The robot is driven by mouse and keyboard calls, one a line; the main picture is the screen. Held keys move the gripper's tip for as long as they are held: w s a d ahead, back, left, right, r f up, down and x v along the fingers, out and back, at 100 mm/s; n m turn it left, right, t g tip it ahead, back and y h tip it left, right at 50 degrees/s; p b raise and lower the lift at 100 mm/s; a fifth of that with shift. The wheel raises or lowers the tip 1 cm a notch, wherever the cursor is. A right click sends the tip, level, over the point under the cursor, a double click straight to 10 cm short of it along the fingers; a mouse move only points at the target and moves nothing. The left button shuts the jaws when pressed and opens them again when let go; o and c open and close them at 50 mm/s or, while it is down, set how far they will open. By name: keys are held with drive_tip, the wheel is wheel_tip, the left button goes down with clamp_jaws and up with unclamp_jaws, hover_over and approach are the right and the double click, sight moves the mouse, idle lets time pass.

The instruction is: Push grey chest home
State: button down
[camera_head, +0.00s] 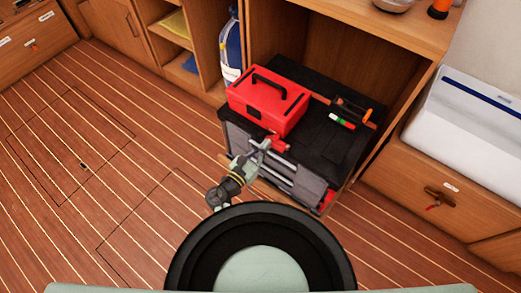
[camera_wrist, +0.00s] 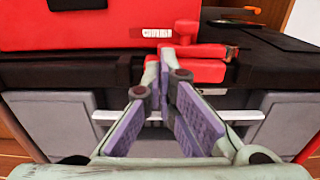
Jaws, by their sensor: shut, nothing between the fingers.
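The grey chest (camera_head: 239,142) has a black top and a grey drawer front with pale handle bars. In the head view it stands in an open wooden bay under the bench, its front sticking out over the plank floor. The chest's front also fills the middle of the wrist view (camera_wrist: 52,112). My gripper (camera_head: 265,146) is at the front of the chest, near its top edge, pointing at it. In the wrist view my gripper (camera_wrist: 166,72) has its purple pads close together with nothing between them. I cannot tell whether the fingertips touch the chest.
A red toolbox (camera_head: 268,100) sits on the chest top, with a red clamp-like piece (camera_head: 279,144) at the front edge and a green-and-white marker (camera_head: 341,121) to the right. A blue bottle (camera_head: 231,50) stands left of the bay. The floor (camera_head: 70,150) at left is clear.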

drive_tip(key=b+x, duration=0.7)
drive_tip(key=x, duration=2)
drive_tip(key=shift+w+d+f+b, duration=0.15)
drive_tip(key=shift+b, duration=0.15)
drive_tip(key=shift+w+d, duration=0.25)
drive_tip(key=shift+w, duration=0.2)
drive_tip(key=shift+r, duration=0.25)
drive_tip(key=shift+w+r, duration=0.1)
